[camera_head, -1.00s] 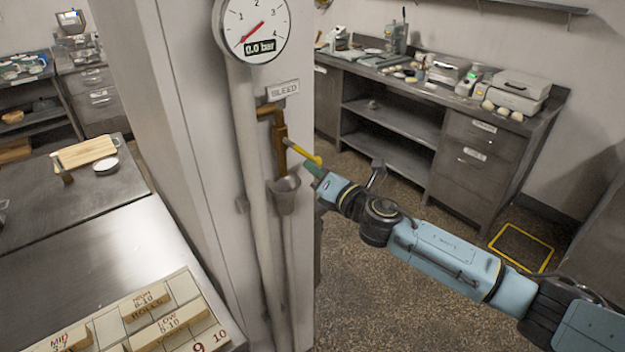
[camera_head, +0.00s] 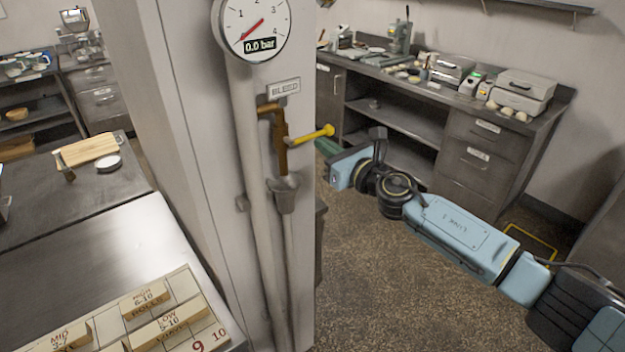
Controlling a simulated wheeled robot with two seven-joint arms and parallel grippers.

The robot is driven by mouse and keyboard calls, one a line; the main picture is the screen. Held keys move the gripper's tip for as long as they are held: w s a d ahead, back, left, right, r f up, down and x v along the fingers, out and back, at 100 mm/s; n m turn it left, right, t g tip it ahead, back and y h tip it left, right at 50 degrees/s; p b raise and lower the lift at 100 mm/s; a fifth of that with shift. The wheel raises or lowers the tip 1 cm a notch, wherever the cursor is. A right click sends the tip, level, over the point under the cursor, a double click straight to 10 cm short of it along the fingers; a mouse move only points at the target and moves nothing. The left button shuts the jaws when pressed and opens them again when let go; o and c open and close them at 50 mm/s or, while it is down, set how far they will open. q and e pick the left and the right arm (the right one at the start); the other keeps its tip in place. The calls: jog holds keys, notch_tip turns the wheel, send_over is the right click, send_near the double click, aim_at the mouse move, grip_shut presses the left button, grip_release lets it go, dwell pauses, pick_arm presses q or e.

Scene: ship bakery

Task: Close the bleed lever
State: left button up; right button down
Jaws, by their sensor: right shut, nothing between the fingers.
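The bleed lever (camera_head: 312,136) is a yellow handle on the brass bleed valve (camera_head: 275,125), under the BLEED sign (camera_head: 284,88) on the pale column. It points right and slightly up from the valve. A grey funnel cup (camera_head: 283,194) sits below the brass spout. My right gripper (camera_head: 325,147) is shut and empty, with its greenish tip just below and beside the lever's outer end. I cannot tell whether they touch. The gauge (camera_head: 252,28) above reads 0.0 bar. My left gripper is not in view.
A metal counter with a board of wooden blocks (camera_head: 152,315) stands at the lower left. A steel workbench (camera_head: 475,150) with scales and tools lines the back right. The speckled floor between column and workbench is open.

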jog(key=shift+r, duration=0.25)
dwell(0.4)
jog(key=s+d+f+b, duration=0.2)
jog(key=s+d+f, duration=0.2)
jog(key=s+d, duration=0.3)
jog(key=shift+s+f, duration=0.25)
jog(key=shift+s, duration=0.35)
jog(key=shift+d+f, duration=0.1)
